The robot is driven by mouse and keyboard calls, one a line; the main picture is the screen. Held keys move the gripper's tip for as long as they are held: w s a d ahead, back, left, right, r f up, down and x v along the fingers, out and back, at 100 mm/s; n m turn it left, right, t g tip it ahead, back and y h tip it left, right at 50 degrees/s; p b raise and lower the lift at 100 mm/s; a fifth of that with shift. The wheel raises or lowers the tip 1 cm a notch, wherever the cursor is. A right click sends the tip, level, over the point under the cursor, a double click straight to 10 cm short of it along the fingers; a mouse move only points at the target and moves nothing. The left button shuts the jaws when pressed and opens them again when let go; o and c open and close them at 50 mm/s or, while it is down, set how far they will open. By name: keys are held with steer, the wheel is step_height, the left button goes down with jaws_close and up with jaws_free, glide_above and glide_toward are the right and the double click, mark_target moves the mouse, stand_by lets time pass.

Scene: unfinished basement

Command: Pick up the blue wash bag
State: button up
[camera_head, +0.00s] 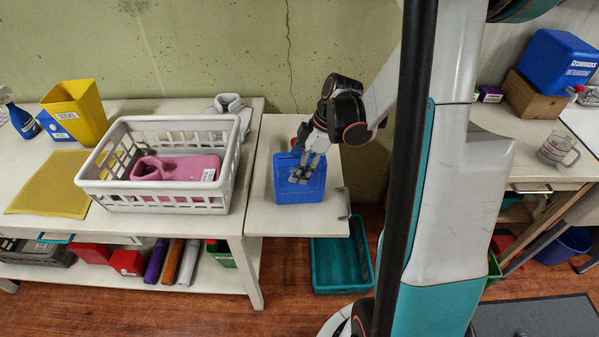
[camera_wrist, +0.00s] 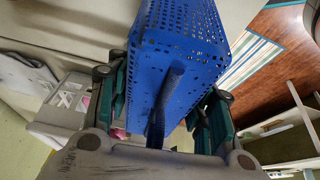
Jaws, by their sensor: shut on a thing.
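The blue wash bag (camera_head: 300,190) is on the small white side table (camera_head: 333,213), to the right of the white basket. In the wrist view it is a blue perforated box (camera_wrist: 190,35) with a dark blue strap handle. My gripper (camera_head: 306,168) comes down over the bag from above. In the wrist view my gripper (camera_wrist: 165,112) has its teal-padded fingers on either side of the bag, shut on it. I cannot tell whether the bag's base still touches the table.
A white basket (camera_head: 232,165) holding a pink item (camera_head: 180,168) stands close to the left. A yellow bin (camera_head: 80,110) is farther left. A teal crate (camera_head: 327,280) sits on the floor below the side table. A wall is behind.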

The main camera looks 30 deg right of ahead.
step_height(320, 180, up, 20)
steer(key=p, duration=0.6)
steer(key=shift+p, duration=0.3)
stand_by(0.3)
